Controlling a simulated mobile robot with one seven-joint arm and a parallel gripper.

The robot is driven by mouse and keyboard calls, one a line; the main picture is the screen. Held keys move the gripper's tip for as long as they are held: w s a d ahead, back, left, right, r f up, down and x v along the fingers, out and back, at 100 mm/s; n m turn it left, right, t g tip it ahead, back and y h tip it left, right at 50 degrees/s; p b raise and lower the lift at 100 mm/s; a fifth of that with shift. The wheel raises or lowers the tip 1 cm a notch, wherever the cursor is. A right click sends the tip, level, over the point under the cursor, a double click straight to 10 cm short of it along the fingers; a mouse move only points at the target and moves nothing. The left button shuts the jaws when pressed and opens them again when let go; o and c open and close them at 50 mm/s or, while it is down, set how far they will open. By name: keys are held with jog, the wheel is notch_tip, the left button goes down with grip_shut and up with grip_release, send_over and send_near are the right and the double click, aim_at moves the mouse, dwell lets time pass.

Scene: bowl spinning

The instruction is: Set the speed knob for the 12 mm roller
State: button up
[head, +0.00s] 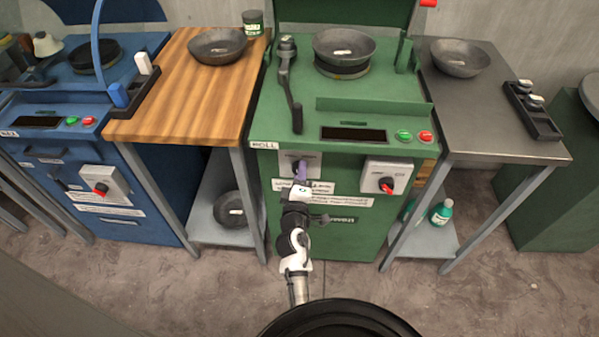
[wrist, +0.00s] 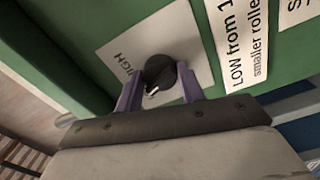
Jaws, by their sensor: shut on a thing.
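The black speed knob (wrist: 158,72) sits on a pale plate marked HIGH, on the front of the green machine (head: 370,225). In the wrist view the two purple fingers of my gripper (wrist: 160,88) stand on either side of the knob and are shut on it. A small pale mark shows on the knob near its lower edge. In the head view my gripper (head: 302,170) reaches the left plate on the green front and hides the knob. A label (wrist: 240,50) beside it reads "LOW from 1..." and "smaller roller", partly cut off. I cannot read the roller's size.
A red switch on a white box (head: 387,178) is right of my gripper. Green and red buttons (head: 414,136) are above it. A wooden side table (head: 190,90) is left and a grey one (head: 490,130) right, with a black roller rack (head: 540,123).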

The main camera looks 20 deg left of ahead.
jog(key=shift+r+n+p, duration=0.15)
jog(key=shift+n+p, duration=0.2)
jog(key=shift+n, duration=1.25)
jog(key=o, duration=1)
jog(key=shift+w, duration=0.1)
jog(key=shift+c, duration=0.2)
